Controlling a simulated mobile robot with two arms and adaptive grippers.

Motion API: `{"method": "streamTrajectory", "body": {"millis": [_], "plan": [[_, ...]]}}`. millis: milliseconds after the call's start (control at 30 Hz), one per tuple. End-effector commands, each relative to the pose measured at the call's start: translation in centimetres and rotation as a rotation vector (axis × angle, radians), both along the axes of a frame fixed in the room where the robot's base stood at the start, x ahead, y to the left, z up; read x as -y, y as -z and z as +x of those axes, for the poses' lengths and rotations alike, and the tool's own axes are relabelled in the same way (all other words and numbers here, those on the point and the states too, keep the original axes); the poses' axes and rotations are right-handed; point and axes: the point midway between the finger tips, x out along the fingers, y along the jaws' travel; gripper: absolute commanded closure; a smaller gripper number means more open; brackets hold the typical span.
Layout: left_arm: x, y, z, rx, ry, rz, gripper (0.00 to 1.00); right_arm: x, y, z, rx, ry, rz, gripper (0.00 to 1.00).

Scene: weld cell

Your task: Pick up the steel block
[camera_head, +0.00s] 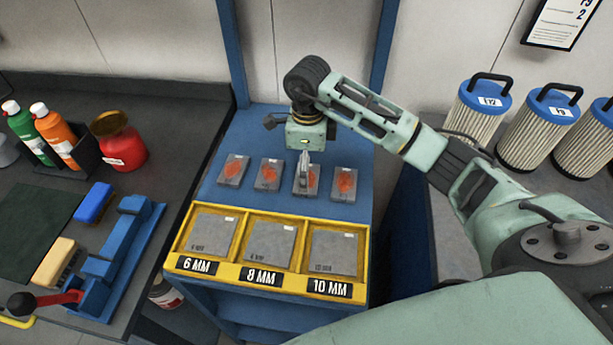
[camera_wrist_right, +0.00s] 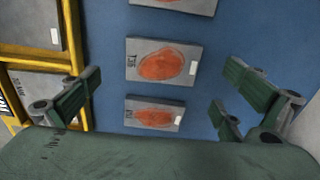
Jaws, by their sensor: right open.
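Several grey steel blocks, each with an orange patch on top, lie in a row on the blue bench top; I cannot tell them apart as the task's one. The third block from the left (camera_head: 313,182) is partly hidden by my right gripper (camera_head: 303,172), which points down over it. The fourth block (camera_head: 344,182) lies just right of it. In the right wrist view, my right gripper (camera_wrist_right: 162,98) is open and empty, its fingers spread wide. One block (camera_wrist_right: 160,62) and another block (camera_wrist_right: 153,113) show between and beyond the fingers. My left gripper is not in view.
A yellow tray (camera_head: 268,279) with 6, 8 and 10 MM compartments holding grey plates stands in front of the blocks. A dark bench (camera_head: 165,108) with bottles, a red can (camera_head: 122,150) and a blue vise (camera_head: 117,262) is left. Canisters (camera_head: 482,110) stand right.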

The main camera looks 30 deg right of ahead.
Motion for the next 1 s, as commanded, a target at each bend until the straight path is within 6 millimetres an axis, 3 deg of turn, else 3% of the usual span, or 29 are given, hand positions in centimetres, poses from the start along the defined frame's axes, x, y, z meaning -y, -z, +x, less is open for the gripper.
{"method": "streamTrajectory", "body": {"millis": [67, 233, 500, 1000], "plan": [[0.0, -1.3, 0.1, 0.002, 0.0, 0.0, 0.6, -0.1, 1.0, 0.0, -0.007, 0.001, 0.002, 0.0], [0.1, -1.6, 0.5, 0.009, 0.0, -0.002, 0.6, -0.1, 3.1, 0.2, -0.002, -0.001, 0.002, 0.0], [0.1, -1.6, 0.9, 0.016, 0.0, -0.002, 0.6, 0.0, 3.5, 0.2, -0.001, -0.001, 0.001, 0.0], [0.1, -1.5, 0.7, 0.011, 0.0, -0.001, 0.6, 0.0, 3.5, 0.2, 0.0, -0.001, 0.0, 0.44]]}}
